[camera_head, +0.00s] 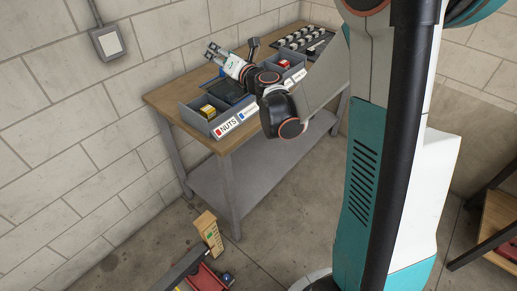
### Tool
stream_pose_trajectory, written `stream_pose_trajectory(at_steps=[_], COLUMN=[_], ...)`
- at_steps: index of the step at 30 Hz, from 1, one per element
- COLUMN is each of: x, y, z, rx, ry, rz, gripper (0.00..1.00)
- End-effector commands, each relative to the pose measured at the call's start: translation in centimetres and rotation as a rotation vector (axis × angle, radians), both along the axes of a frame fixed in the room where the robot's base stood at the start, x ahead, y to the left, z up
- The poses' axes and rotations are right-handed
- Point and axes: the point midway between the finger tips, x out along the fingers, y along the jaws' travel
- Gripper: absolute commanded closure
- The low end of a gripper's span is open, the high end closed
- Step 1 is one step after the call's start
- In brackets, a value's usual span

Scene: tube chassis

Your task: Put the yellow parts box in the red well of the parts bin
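The yellow parts box (207,111) sits in the left well of a grey parts bin (190,117) at the left end of the workbench. This well's front label reads NUTS beside a red mark. The neighbouring label to its right has a blue mark. My gripper (209,50) is above the far side of the bench, beyond the bin and apart from the yellow box. Its two small fingers point up and left, look spread, and show nothing between them. My arm hides part of the bench and the bin's right side.
Another grey bin with a red box (284,64) stands farther right on the wooden workbench (163,97). A dark rack (304,40) with several pale pieces is at the back right. A wooden block (209,233) and a red item (205,279) are on the floor.

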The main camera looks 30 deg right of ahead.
Motion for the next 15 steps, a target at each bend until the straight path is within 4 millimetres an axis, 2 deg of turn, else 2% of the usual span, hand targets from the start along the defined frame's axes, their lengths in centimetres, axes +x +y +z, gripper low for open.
stream_pose_trajectory(at_steps=[1,3,6,10,15], x=[-0.8,-1.7,-3.4,-6.0,-10.0], y=[-0.3,-1.0,-2.2,-3.5,-4.8], z=[1.8,3.9,6.2,8.0,8.5], rx=[0.084,0.215,0.401,0.647,0.964], ry=[-0.009,-0.02,-0.028,-0.024,0.003], rz=[-0.037,-0.095,-0.177,-0.282,-0.421], gripper=[0.43,0.43,0.43,0.43,0.43])
